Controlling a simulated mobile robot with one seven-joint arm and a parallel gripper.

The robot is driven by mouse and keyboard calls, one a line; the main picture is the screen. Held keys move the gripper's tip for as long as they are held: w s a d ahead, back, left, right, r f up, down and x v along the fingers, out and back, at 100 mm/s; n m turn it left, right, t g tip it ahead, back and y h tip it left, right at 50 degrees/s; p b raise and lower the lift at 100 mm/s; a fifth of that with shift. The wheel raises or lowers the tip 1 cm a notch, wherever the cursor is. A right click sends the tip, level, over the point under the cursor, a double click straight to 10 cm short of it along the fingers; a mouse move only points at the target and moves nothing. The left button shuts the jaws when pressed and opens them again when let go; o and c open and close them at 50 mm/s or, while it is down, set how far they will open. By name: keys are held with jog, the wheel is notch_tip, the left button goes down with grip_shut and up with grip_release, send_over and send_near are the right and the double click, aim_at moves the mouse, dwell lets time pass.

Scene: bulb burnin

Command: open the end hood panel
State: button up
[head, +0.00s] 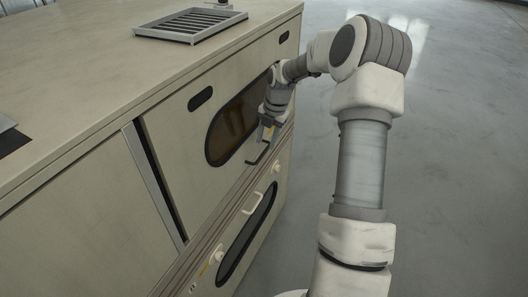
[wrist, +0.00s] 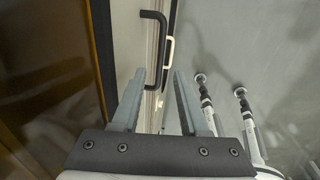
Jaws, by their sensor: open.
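The upper hood panel (head: 172,150) is a beige panel on the long cabinet, with a dark rounded window (head: 226,135). A black bar handle (head: 257,162) sits low on it, near the far right end. The handle also shows in the wrist view (wrist: 164,45), upright in the picture. My gripper (head: 267,133) is at the panel's lower right, close to the handle. In the wrist view its two fingers (wrist: 160,75) are apart, with the handle's near end between or just beyond their tips. I cannot tell whether they touch it. The jaws hold nothing.
A lower panel has a dark window (head: 246,236), a pale handle (head: 253,203) and pale knobs (head: 218,257). A metal post (head: 152,185) and dark gap border the upper panel's left side. A slatted tray (head: 190,25) lies on the cabinet top. The grey floor (head: 455,150) at right is clear.

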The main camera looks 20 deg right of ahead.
aim_at(263, 153)
jog(key=shift+w+a+f+b, duration=0.15)
jog(key=shift+w+f+b, duration=0.05)
jog(key=shift+f, duration=0.95)
jog(key=shift+w+a+f+b, duration=0.1)
jog(key=shift+w+f+b, duration=0.1)
jog(key=shift+f, duration=0.95)
grip_shut()
